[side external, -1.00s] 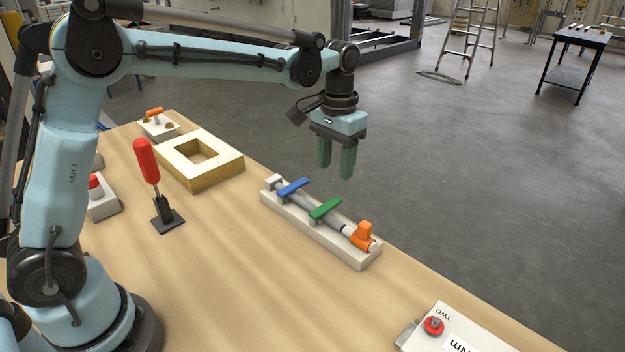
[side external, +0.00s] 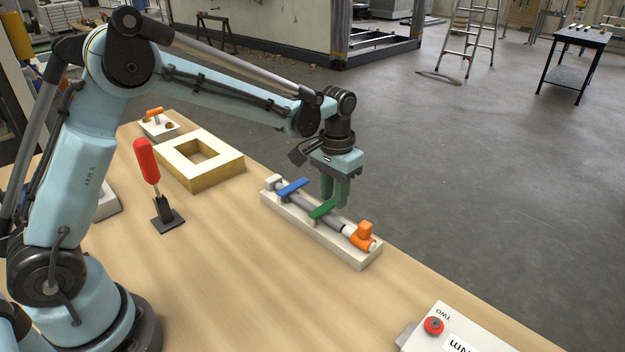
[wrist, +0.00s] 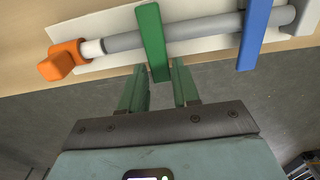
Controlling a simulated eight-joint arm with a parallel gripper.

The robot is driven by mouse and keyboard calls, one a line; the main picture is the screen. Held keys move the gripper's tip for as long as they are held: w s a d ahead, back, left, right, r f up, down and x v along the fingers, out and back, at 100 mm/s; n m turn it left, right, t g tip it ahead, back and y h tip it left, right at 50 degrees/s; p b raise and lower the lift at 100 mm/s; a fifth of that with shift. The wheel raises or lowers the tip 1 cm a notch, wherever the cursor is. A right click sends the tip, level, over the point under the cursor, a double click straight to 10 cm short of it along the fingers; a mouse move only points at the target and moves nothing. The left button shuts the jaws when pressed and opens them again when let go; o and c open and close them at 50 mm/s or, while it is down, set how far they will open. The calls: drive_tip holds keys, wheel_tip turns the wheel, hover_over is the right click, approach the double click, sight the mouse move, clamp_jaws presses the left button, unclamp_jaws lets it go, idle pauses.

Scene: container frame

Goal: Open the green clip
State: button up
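The green clip (side external: 321,209) lies across a grey pipe (side external: 304,201) on a white base block (side external: 333,247). In the wrist view the green clip (wrist: 152,42) crosses the pipe (wrist: 205,28), and its near end points between my two fingers. My gripper (side external: 334,205) is down at the clip's far end, with its fingers apart. In the wrist view my gripper (wrist: 159,85) is open, with one finger on each side of the clip's end. I cannot tell whether either finger touches the clip.
A blue clip (side external: 293,187) crosses the same pipe beside the green one. An orange valve (side external: 363,237) is at the pipe's right end. A red-handled lever (side external: 147,162) and a wooden frame (side external: 200,180) stand to the left. The table's front middle is clear.

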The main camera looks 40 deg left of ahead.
sight(315, 213)
clamp_jaws()
drive_tip(key=shift+r, duration=0.1)
drive_tip(key=t, duration=0.1)
drive_tip(key=s+r+t, duration=0.1)
drive_tip(key=t, duration=0.1)
drive_tip(key=shift+s+r+t, duration=0.2)
drive_tip(key=shift+r+t, duration=0.1)
drive_tip(key=s+r+t, duration=0.1)
drive_tip(key=t, duration=0.1)
drive_tip(key=shift+s+t, duration=0.15)
drive_tip(key=shift+t, duration=0.15)
drive_tip(key=s+t, duration=0.1)
drive_tip(key=r+t, duration=0.1)
drive_tip(key=t, duration=0.1)
drive_tip(key=shift+s, duration=0.35)
drive_tip(key=shift+s+r+t, duration=0.1)
drive_tip(key=shift+s+t, duration=0.5)
drive_tip(key=shift+t, duration=0.7)
